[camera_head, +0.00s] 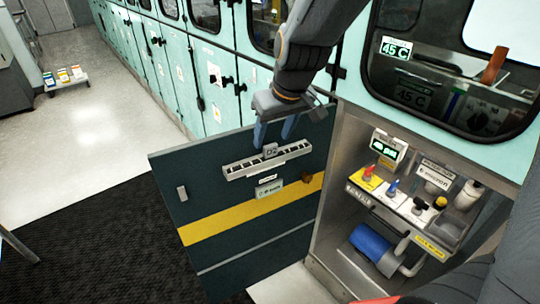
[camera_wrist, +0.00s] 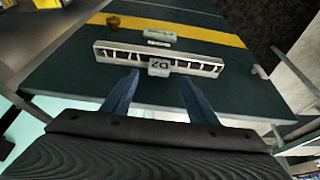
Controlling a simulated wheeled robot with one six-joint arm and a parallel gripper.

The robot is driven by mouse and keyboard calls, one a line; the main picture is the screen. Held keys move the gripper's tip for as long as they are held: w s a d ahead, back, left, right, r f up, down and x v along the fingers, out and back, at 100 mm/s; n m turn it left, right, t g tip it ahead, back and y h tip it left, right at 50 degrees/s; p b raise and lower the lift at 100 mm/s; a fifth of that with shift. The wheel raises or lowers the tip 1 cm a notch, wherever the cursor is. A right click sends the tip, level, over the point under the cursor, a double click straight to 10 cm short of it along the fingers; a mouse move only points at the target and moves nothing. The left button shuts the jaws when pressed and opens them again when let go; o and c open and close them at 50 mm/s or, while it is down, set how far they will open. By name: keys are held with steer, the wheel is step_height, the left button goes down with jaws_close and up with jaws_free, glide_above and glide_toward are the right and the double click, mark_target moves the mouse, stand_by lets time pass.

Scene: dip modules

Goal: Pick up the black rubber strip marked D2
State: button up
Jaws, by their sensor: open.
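A tag reading D2 (camera_head: 270,150) sits at the middle of a light grey slotted rail (camera_head: 240,169) on the dark green open door panel. Dark patches show in the rail's slots; I cannot tell whether these are the black rubber strip. In the wrist view the tag (camera_wrist: 159,67) and the rail (camera_wrist: 115,50) lie just beyond my fingertips. My gripper (camera_head: 272,140) is open, its two blue fingers apart and pointing at the rail. In the wrist view my gripper (camera_wrist: 160,80) straddles the line of the tag, with nothing between the fingers.
The door panel (camera_head: 205,213) has a yellow stripe, a small label plate (camera_head: 269,187) and a brown knob (camera_head: 307,177) below the rail. To the right, an open cabinet holds colored valves and a blue cylinder (camera_head: 371,241). The pale floor at left is mostly clear.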

mark_target(270, 145)
steer(key=shift+x, duration=1.75)
steer(key=shift+d, duration=0.1)
jaws_close()
